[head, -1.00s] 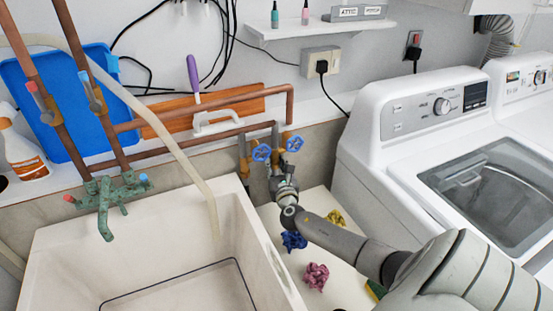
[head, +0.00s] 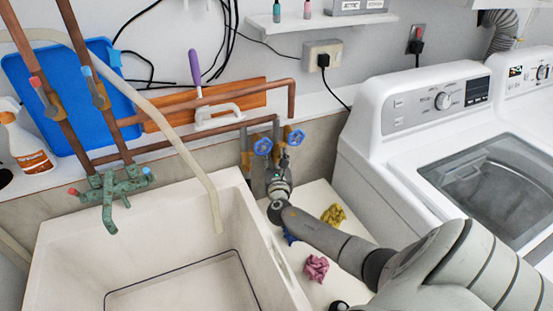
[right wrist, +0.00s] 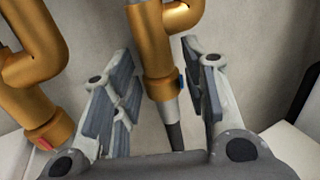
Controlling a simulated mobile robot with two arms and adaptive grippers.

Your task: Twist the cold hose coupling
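Two brass valves with blue handwheels stand on the wall pipes: a left one (head: 263,147) and a right one (head: 295,138). In the right wrist view the blue-marked brass valve (right wrist: 158,62) is in the middle, with a grey coupling and dark hose (right wrist: 171,122) below it. A red-marked brass valve (right wrist: 42,110) is at the left. My right gripper (right wrist: 165,92) is open, its fingers on either side of the blue-marked valve's lower end and coupling, with gaps visible. In the head view the right gripper (head: 279,176) is just below the handwheels. My left gripper is not in view.
A white sink (head: 60,245) with a green faucet (head: 110,190) is at left. A white washer (head: 400,125) stands at right. A blue cloth is mostly hidden by the arm.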

